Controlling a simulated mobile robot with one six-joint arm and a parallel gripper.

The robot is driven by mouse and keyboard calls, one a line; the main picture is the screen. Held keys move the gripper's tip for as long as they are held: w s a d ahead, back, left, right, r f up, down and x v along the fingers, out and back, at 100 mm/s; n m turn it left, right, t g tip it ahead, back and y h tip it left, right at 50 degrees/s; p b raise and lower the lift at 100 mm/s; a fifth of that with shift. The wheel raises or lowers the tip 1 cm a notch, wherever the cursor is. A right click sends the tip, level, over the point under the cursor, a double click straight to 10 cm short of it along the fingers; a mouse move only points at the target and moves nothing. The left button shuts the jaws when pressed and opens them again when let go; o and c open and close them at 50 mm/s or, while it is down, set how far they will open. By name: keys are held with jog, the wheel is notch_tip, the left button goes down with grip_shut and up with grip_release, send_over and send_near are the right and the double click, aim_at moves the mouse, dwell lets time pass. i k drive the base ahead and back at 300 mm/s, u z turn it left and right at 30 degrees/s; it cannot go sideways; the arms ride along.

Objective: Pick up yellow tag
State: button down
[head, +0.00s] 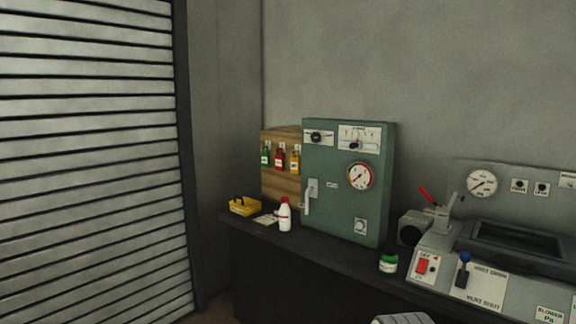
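The yellow tag (295,163) hangs on the front of a wooden board (281,187), at the right end of a row of three tags. A red tag (279,160) hangs just left of it, and a green tag (265,156) hangs farther left. The yellow tag is close to the left edge of the green cabinet. Its face shows a small pale label. My gripper is not in view.
A dark counter (330,245) holds a green cabinet (340,215) with a gauge, a white bottle with a red cap (285,216), a yellow box (244,207), a green jar (388,263) and a control console (480,285). A slatted shutter (90,160) stands left. A pale ribbed shape shows at the bottom edge.

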aim_at(294, 161)
jog(key=z, duration=0.05)
jog(key=i, duration=0.95)
jog(key=u, duration=0.45)
jog(key=k, duration=1.25)
jog(key=u, duration=0.8)
jog(key=i, duration=2.4)
jog(key=z, duration=1.1)
jog(key=i, duration=1.1)
jog(key=z, duration=0.8)
jog(key=k, duration=0.8)
jog(key=u, duration=0.05)
